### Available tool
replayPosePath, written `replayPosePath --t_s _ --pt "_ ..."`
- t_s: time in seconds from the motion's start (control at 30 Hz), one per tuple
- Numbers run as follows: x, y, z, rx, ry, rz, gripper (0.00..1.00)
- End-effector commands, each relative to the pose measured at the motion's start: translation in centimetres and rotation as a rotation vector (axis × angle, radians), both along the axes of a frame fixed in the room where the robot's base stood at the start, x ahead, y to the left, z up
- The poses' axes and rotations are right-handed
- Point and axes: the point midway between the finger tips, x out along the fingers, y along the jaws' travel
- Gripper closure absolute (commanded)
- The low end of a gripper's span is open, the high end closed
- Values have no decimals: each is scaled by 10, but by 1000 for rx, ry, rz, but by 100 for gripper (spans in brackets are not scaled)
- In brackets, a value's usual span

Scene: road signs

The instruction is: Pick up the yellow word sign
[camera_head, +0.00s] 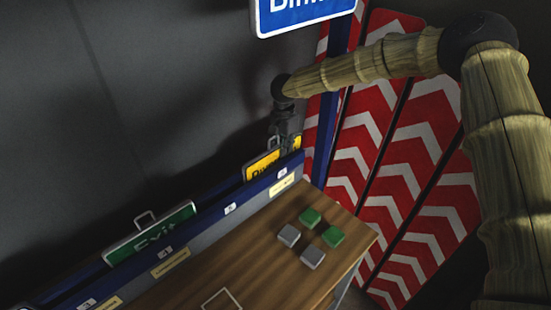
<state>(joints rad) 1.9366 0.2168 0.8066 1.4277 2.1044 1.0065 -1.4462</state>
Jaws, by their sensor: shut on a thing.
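The yellow word sign (262,166) stands in the blue rack (221,214) at its far end, with its lower part hidden behind the rack's front. Its black lettering is only partly readable. My gripper (283,137) reaches down onto the sign's top right side and is shut on it. The fingers are small and dark in this view, and they cover part of the sign.
A green Exit sign (152,236) with a handle stands nearer in the same rack. Two green and two grey blocks (311,257) lie on the wooden top (262,270). Red and white chevron panels (404,180) stand at the right. A blue sign (300,12) hangs above.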

Motion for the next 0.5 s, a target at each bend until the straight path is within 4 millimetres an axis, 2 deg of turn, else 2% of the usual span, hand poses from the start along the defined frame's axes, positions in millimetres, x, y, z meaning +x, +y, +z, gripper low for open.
replayPosePath --t_s 0.27,0.5 --pt "1 0 10 1 -3 -1 100" --pt "1 0 50 2 -4 -1 100"
